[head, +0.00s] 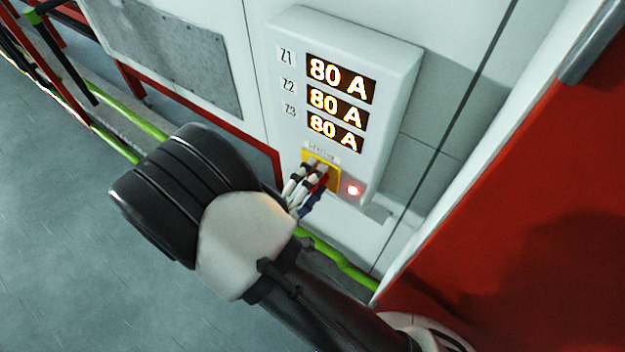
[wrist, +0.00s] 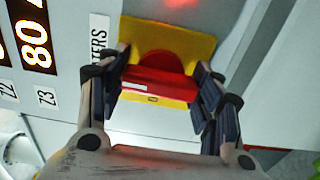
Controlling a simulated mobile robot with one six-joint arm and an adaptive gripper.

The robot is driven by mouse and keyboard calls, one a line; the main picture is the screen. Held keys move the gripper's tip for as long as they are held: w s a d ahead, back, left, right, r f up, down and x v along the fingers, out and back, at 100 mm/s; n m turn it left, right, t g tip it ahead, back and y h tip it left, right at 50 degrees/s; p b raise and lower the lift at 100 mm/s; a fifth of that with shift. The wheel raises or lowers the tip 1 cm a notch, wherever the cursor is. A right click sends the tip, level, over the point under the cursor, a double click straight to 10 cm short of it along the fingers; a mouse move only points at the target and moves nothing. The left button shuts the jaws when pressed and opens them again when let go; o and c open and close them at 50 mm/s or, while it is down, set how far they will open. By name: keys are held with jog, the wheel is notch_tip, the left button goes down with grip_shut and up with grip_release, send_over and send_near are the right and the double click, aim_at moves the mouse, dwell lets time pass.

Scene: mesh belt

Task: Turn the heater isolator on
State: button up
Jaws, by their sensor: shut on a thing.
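The heater isolator is a red rotary handle (wrist: 160,82) with a white line on it, set on a yellow plate (wrist: 192,42). A label ending in "TERS" (wrist: 99,36) is beside the plate. My gripper (wrist: 158,90) is shut on the handle, one finger at each end of it. In the head view my gripper (head: 313,180) reaches the yellow plate (head: 334,181) low on the grey panel and hides most of the handle. A small mark shows on the plate below the handle in the wrist view.
The panel (head: 395,60) has three displays, Z1 (head: 340,77), Z2 (head: 337,106) and Z3 (head: 335,132), each reading 80 A. A red lamp (head: 353,190) is lit beside the plate. A large red surface (head: 520,210) stands at the right. Grey floor (head: 70,230) is open at the left.

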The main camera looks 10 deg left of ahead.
jog(key=o, duration=1.1)
jog(key=shift+c, duration=0.2)
jog(key=v, duration=1.2)
